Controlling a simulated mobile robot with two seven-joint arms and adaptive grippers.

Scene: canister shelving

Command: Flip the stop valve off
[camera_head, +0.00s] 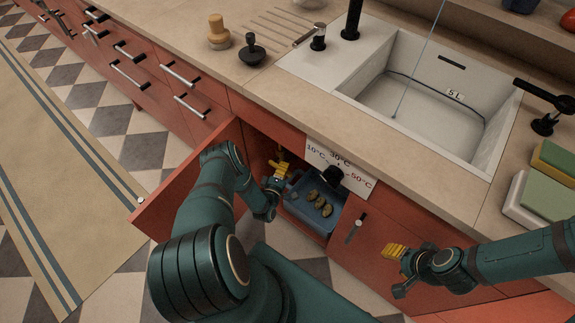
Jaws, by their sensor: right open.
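A small brass-coloured fitting (281,153), which looks like the stop valve, shows inside the open cabinet under the sink. It is small and partly hidden, so I cannot tell which way its handle is turned. My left gripper (276,190) is in the cabinet opening, with a yellow finger pad just below the fitting. I cannot tell whether they touch or how far its jaws are apart. My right gripper (398,270) is open and empty, in front of the red cabinet front right of the opening.
The cabinet door (165,200) stands open to the left. A blue bin (308,213) with several brownish items sits inside the cabinet, below a white temperature sign (350,178). The sink (440,95) and counter (255,85) are above. Sponges (545,190) lie at the right.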

